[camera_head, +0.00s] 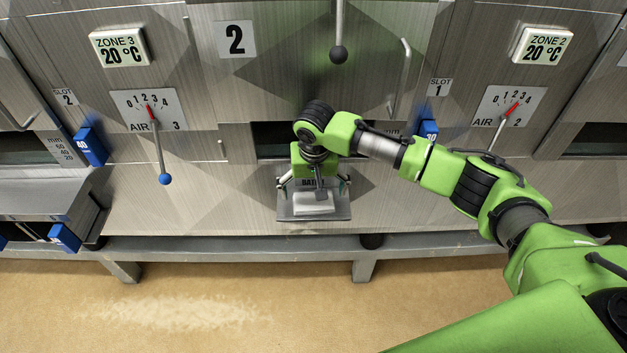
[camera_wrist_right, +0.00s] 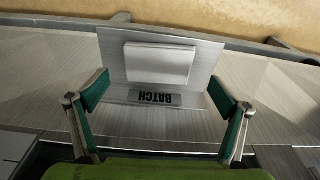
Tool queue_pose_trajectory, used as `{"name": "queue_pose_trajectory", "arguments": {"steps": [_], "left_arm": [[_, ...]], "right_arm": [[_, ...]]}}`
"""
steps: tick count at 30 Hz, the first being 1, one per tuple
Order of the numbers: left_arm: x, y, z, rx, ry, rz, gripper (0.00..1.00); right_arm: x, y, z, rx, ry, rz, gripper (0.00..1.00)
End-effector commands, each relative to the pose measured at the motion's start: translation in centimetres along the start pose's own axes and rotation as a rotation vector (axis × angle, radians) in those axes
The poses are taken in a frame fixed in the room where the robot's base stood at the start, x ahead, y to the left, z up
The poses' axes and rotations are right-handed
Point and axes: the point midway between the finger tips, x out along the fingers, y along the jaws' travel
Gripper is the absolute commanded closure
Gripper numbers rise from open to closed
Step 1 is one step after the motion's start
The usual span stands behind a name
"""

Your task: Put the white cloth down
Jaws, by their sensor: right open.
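The white cloth (camera_head: 314,203) is a folded pad lying on a small metal shelf (camera_head: 290,214) on the front of the dryer. In the right wrist view the cloth (camera_wrist_right: 160,64) lies flat on the shelf, beyond a label reading BATCH (camera_wrist_right: 155,98). My right gripper (camera_head: 314,184) is over the shelf. In the wrist view its two green-padded fingers (camera_wrist_right: 157,97) are spread wide with nothing between them, and the cloth lies apart from them. My left gripper is not in view.
A dark slot opening (camera_head: 270,138) lies behind my right wrist. Blue slot handles (camera_head: 91,147) and (camera_head: 429,130) and air levers (camera_head: 160,155) and (camera_head: 498,134) stick out on either side. A grey rail (camera_head: 220,246) runs below; the tan floor (camera_head: 200,310) in front is clear.

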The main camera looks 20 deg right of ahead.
Motion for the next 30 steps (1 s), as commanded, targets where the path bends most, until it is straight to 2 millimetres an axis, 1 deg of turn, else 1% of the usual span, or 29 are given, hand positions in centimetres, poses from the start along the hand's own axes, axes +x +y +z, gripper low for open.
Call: {"name": "queue_pose_trajectory", "arguments": {"steps": [1, 3, 6, 9, 12, 17, 30], "left_arm": [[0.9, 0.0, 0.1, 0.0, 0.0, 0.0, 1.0], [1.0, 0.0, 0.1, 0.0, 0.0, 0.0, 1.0], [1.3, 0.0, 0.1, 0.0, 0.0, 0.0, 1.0], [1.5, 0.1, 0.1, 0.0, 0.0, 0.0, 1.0], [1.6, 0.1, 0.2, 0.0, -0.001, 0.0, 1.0], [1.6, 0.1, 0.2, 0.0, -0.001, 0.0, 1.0], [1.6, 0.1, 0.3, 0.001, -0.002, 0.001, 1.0]], "right_arm": [[-0.8, -0.2, 0.2, -0.003, 0.002, -0.003, 0.07], [-2.6, -0.2, 0.2, -0.003, 0.002, -0.003, 0.07], [-4.7, -0.2, 0.2, -0.001, 0.0, -0.002, 0.07], [-6.3, -0.1, 0.2, -0.001, 0.001, -0.001, 0.07], [-7.4, -0.1, 0.2, -0.002, -0.001, -0.001, 0.07], [-8.1, -0.1, 0.3, -0.001, -0.002, 0.001, 0.07], [-8.1, -0.1, 0.3, -0.001, -0.003, 0.001, 0.07]]}}
